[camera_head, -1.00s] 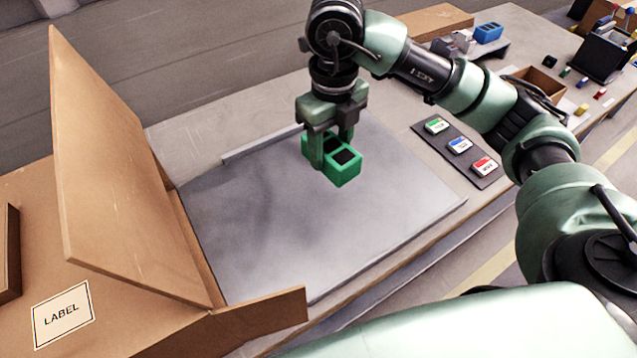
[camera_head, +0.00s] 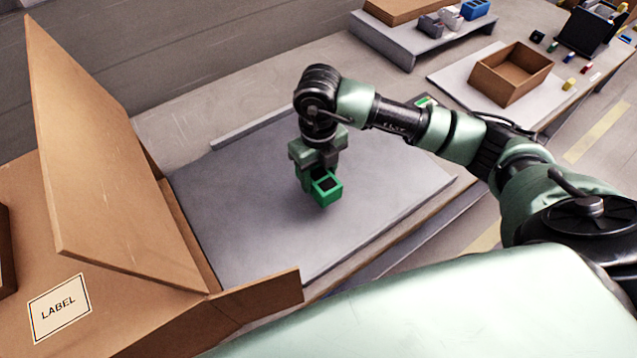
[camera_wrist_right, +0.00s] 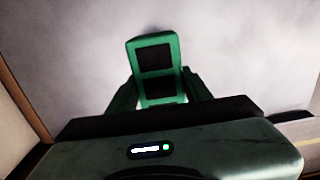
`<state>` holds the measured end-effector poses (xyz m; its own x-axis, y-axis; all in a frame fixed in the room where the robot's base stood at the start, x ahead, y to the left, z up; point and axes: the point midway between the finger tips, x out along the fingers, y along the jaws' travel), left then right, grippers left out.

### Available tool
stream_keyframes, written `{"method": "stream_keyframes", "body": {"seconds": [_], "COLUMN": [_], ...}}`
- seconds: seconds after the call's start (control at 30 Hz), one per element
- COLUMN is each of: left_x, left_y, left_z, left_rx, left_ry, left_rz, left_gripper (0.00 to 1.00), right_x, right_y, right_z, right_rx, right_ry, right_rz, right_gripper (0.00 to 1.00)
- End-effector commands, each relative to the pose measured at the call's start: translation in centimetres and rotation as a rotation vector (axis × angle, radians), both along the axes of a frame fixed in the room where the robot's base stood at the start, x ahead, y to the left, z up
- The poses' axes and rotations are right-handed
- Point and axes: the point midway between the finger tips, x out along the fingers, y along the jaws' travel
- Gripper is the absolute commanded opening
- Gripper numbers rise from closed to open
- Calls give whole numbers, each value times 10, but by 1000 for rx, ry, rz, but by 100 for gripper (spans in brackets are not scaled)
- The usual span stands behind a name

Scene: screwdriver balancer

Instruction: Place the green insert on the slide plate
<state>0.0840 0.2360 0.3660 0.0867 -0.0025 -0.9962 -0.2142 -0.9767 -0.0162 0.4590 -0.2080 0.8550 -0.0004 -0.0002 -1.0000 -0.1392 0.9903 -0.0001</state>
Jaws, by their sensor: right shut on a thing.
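The green insert (camera_head: 327,188) is a small green block with dark square pockets. My right gripper (camera_head: 317,178) is shut on it and holds it over the middle of the grey slide plate (camera_head: 240,225). In the right wrist view the insert (camera_wrist_right: 153,55) sits between the two fingers (camera_wrist_right: 160,95), with the pale plate surface behind it. I cannot tell whether its underside touches the plate. The fingers and wrist hide part of the insert in the head view. My left gripper is not in view.
An open cardboard box (camera_head: 125,170) with a raised flap stands along the plate's left side. A thin raised strip (camera_head: 250,130) edges the plate at the back. A brown tray (camera_head: 510,75) and a small shelf with bins (camera_head: 400,40) stand at the back right. Most of the plate is clear.

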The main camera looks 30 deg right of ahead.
Motion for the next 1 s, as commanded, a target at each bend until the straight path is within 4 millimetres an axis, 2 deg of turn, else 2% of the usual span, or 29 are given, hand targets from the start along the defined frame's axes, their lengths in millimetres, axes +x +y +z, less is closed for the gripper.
{"method": "stream_keyframes", "body": {"seconds": [0.3, 0.67, 0.7, 0.77, 0.8, 1.0], "left_x": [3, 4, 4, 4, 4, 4], "left_y": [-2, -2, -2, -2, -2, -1], "left_z": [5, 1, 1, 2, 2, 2], "left_rx": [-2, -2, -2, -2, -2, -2], "left_ry": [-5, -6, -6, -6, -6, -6], "left_rz": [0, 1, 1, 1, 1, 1], "left_gripper": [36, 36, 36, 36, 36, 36], "right_x": [-1, 0, 0, 0, 0, 0], "right_y": [0, 0, 0, 0, 0, 0], "right_z": [-39, -46, -46, -45, -45, -45], "right_rx": [0, -1, -1, 0, 0, -1], "right_ry": [3, -1, -1, -1, -1, -1], "right_rz": [-1, 0, 0, 0, 0, 0], "right_gripper": [11, 11, 52, 69, 71, 71]}}
